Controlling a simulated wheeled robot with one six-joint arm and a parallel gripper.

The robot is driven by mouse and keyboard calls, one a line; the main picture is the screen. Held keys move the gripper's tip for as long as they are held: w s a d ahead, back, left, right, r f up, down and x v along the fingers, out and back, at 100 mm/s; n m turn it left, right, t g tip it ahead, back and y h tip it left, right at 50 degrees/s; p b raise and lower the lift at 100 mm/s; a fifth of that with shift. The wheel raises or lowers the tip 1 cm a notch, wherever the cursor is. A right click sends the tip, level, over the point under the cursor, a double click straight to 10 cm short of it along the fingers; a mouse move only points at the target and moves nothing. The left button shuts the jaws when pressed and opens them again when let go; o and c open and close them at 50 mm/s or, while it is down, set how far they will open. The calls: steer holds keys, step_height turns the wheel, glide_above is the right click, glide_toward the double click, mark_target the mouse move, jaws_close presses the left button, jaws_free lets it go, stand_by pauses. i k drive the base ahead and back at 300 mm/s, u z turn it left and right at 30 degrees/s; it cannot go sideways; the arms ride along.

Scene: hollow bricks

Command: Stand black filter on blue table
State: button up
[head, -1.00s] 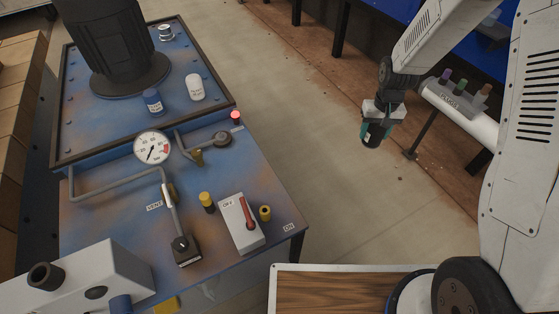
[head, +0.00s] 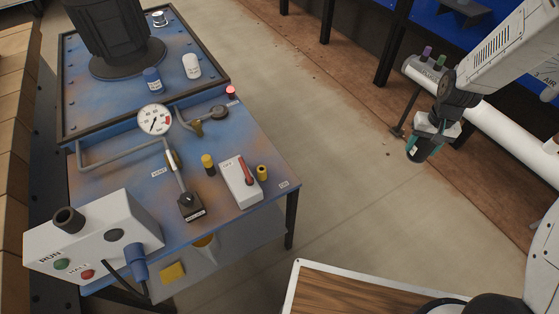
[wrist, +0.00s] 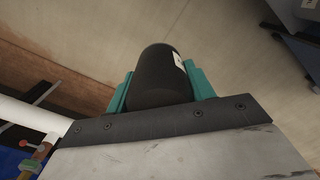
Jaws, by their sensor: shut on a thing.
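My gripper (head: 423,152) is at the right in the head view, above the floor with its jaws pointing down. Its teal fingers are shut on the black filter (wrist: 163,72), a dark cylinder with a small white label, which fills the middle of the wrist view. In the head view the filter (head: 413,155) shows only as a small dark end between the fingers. A blue table top (head: 395,8) shows at the upper right in the head view, cut by the frame. A worn blue bench (head: 125,185) with a gauge stands at the left, well apart from the gripper.
A white pipe (head: 510,135) runs near my arm. The floor (head: 320,130) between is clear.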

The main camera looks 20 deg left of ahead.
mark_target(241, 141)
steer(key=k, duration=0.2)
steer(key=u, duration=1.1)
steer(key=i, duration=0.55)
steer(key=u, duration=0.05)
